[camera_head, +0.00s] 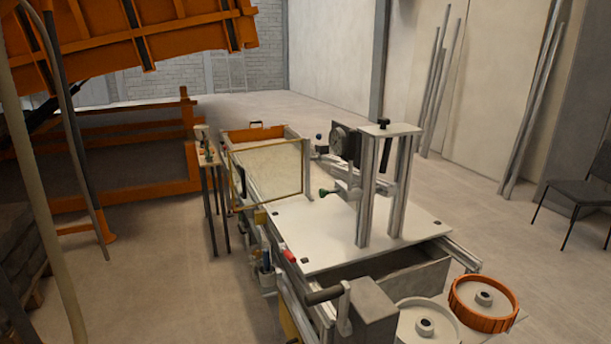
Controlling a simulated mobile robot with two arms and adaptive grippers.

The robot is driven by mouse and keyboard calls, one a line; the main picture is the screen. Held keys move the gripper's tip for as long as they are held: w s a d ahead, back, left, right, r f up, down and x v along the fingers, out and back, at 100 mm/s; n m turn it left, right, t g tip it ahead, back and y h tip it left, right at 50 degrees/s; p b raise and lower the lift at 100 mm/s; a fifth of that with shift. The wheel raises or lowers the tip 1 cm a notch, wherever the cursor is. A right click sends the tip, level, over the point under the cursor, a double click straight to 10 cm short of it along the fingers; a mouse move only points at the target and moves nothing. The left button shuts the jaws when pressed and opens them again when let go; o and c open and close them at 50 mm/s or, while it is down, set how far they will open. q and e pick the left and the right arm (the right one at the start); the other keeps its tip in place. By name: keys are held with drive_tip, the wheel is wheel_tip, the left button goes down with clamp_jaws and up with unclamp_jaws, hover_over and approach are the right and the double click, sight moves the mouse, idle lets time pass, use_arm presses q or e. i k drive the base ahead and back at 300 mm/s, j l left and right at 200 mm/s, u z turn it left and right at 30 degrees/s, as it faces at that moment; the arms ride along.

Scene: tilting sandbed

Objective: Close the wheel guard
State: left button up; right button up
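A clear panel in a thin yellow frame (267,172), which looks like the wheel guard, stands upright at the far end of the machine. A dark handle (241,194) is at its left edge. A post stands beside its right edge. I cannot tell how far the guard is swung. Behind it is a light box with an orange far end (256,133). An orange wheel (484,303) and a grey wheel (426,325) lie flat at the near right end of the machine. Neither of my grippers shows in the head view.
The white machine top (330,240) carries an upright metal frame (370,185). A crank handle (325,293) is in the near foreground. A small stand (207,155) is left of the guard. An orange tilting bed (140,35) is at upper left. Floor right of the machine is clear, with a chair (583,195) beyond.

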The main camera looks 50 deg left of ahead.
sight(243, 195)
drive_tip(key=u, duration=1.75)
